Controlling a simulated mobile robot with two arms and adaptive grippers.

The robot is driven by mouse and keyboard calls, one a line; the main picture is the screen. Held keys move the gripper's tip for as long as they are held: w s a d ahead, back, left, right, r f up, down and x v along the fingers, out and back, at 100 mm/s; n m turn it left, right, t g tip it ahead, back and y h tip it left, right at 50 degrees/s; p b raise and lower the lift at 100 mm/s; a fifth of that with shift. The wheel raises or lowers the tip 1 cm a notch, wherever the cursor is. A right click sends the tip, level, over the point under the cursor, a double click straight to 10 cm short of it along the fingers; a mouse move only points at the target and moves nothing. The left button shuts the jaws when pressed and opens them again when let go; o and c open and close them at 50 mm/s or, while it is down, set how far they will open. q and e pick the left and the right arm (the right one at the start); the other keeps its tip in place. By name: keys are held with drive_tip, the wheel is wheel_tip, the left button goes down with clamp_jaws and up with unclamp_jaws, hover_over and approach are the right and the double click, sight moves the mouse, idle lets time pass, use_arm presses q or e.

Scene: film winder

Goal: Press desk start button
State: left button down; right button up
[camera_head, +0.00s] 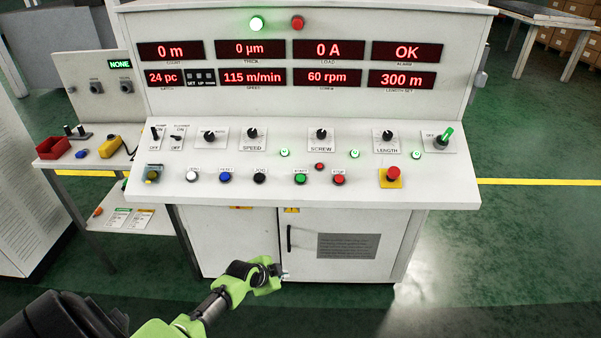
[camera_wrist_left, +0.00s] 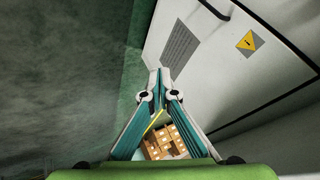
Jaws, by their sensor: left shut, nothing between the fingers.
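The desk is a white control console (camera_head: 300,190) with a sloped panel. The green start button (camera_head: 300,178) sits in the lower row, left of the red stop button (camera_head: 339,179). My left gripper (camera_head: 284,275) is in front of the cabinet doors, well below the panel edge and apart from the button. In the left wrist view its fingers (camera_wrist_left: 160,92) meet at the tips and hold nothing; the cabinet front shows beyond them, and the start button is not in that view. My right gripper is in neither view.
A red emergency stop (camera_head: 393,173) on a yellow plate stands at the right of the row. Blue (camera_head: 225,177) and black (camera_head: 259,178) buttons lie left of start. Knobs line the row above. A side table (camera_head: 85,170) with a red bin stands at left.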

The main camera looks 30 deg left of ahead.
use_arm(q)
drive_tip(key=w+a+r+m+t+p, duration=0.1)
drive_tip(key=w+r, duration=0.2)
drive_tip(key=r, duration=0.3)
drive_tip(key=w+r+m+t+h, duration=0.1)
drive_tip(key=w+r, duration=0.2)
drive_tip(key=r, duration=0.3)
drive_tip(key=w+a+r+m+p, duration=0.1)
drive_tip(key=w+r, duration=0.1)
drive_tip(key=r, duration=0.4)
wheel_tip(320, 180, up, 19)
drive_tip(key=m+t+h+p, duration=0.1)
drive_tip(key=m+t, duration=0.2)
drive_tip(key=m, duration=0.2)
hover_over(300, 178)
drive_tip(key=s+d, duration=0.3)
drive_tip(key=s, duration=0.2)
drive_tip(key=shift+s+a, duration=0.1)
drive_tip(key=shift+s, duration=0.1)
